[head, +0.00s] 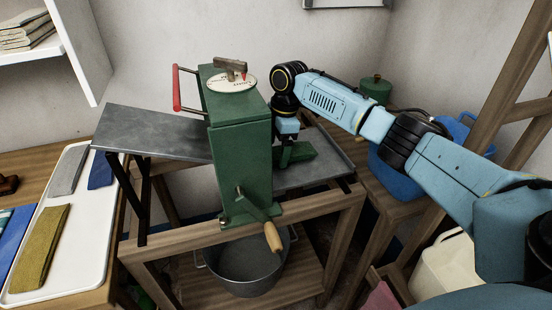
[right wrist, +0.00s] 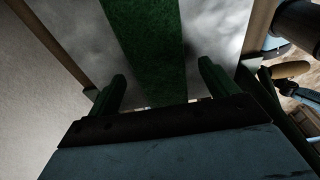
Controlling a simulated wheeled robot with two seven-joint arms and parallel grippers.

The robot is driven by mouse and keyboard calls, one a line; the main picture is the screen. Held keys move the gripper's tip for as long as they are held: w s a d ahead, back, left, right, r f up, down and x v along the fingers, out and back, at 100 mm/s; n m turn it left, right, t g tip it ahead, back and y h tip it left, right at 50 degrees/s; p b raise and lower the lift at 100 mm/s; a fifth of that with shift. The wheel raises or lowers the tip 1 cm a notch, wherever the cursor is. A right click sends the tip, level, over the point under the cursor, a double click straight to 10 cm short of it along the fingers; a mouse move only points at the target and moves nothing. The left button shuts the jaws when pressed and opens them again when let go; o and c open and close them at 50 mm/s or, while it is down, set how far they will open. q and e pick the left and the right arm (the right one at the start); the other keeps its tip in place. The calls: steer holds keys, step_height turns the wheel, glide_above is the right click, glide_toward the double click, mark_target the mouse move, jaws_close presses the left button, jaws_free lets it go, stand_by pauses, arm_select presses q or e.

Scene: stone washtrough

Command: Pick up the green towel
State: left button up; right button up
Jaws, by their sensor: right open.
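The green towel (head: 302,151) lies as a dark strip on the grey metal tray (head: 335,150) to the right of the green wringer (head: 240,165). My right gripper (head: 287,152) points down at the towel, just right of the wringer's body. In the right wrist view the towel (right wrist: 150,40) runs between the two spread fingers of my right gripper (right wrist: 161,70), with a gap on each side. The gripper is open and holds nothing. The wringer partly hides the towel's left end in the head view. My left gripper is not in view.
The wringer has a crank with a wooden handle (head: 272,237) and a red bar (head: 176,88). Another metal tray (head: 150,133) extends left. A metal tub (head: 250,275) stands below. A white tray (head: 88,235) at left holds folded cloths. Blue jugs (head: 395,178) stand at right.

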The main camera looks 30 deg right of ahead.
steer(key=shift+f, duration=0.45)
steer(key=c, duration=1.3)
steer(key=shift+r, duration=0.1)
